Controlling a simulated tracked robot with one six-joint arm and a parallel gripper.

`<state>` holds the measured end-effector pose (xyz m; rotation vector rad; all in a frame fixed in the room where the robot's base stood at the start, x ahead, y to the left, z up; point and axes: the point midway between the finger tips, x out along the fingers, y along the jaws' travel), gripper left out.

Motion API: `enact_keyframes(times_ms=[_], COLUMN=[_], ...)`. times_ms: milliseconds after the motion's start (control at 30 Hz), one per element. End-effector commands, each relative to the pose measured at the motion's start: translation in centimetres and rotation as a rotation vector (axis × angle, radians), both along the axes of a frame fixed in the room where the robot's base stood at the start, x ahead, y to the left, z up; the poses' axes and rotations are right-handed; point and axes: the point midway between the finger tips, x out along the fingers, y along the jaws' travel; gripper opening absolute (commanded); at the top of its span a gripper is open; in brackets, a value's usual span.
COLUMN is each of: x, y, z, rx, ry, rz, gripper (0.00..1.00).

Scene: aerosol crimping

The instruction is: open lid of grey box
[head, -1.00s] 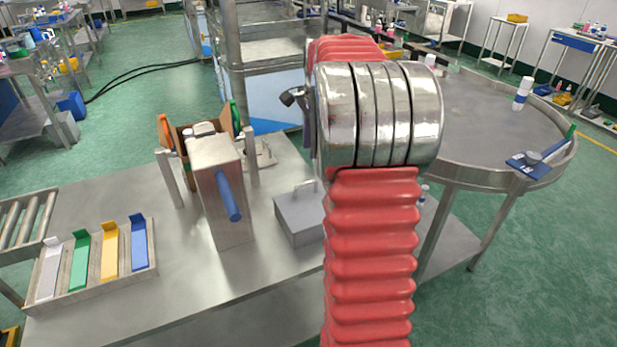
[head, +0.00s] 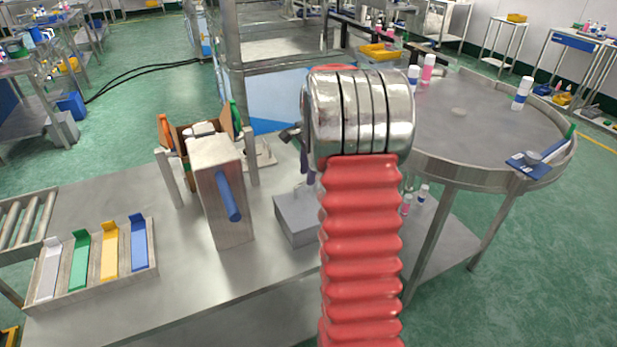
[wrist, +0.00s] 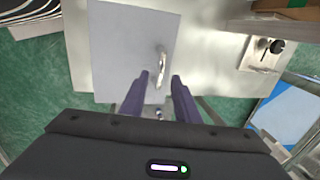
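The grey box (head: 292,222) stands on the steel table to the right of the crimping machine. Its flat lid is down, and my arm hides its right part in the head view. In the wrist view its lid (wrist: 125,50) fills the upper left, with a metal handle (wrist: 161,62) near the lid's right edge. My gripper (wrist: 161,78) is open, its two purple fingers apart and empty. The fingertips lie just below the handle in the picture. I cannot tell how far above the lid they are. In the head view the fingers are mostly hidden behind my arm.
A crimping machine (head: 218,190) with a blue lever stands left of the box. A tray (head: 92,290) of coloured pieces lies at the front left. A round table (head: 475,110) with bottles is at the right. The table front between tray and box is clear.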

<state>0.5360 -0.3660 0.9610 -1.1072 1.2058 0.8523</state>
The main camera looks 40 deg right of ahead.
Motion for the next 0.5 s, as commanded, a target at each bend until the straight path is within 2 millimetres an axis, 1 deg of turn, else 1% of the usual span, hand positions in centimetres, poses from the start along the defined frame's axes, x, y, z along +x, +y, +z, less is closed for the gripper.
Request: enact_keyframes(times_ms=[33, 100, 200, 300, 500], x=[0.1, 0.3, 0.5, 0.5, 0.5], y=[0.0, -0.1, -0.1, -0.2, -0.2], z=[-0.8, -1.6, -2.3, -2.7, -2.8], rx=[0.001, 0.001, 0.0, 0.0, 0.0], ry=[0.002, 0.002, 0.0, 0.0, -0.001], rz=[0.0, 0.0, 0.0, 0.0, -0.001], gripper=[0.29, 0.29, 0.29, 0.29, 0.29])
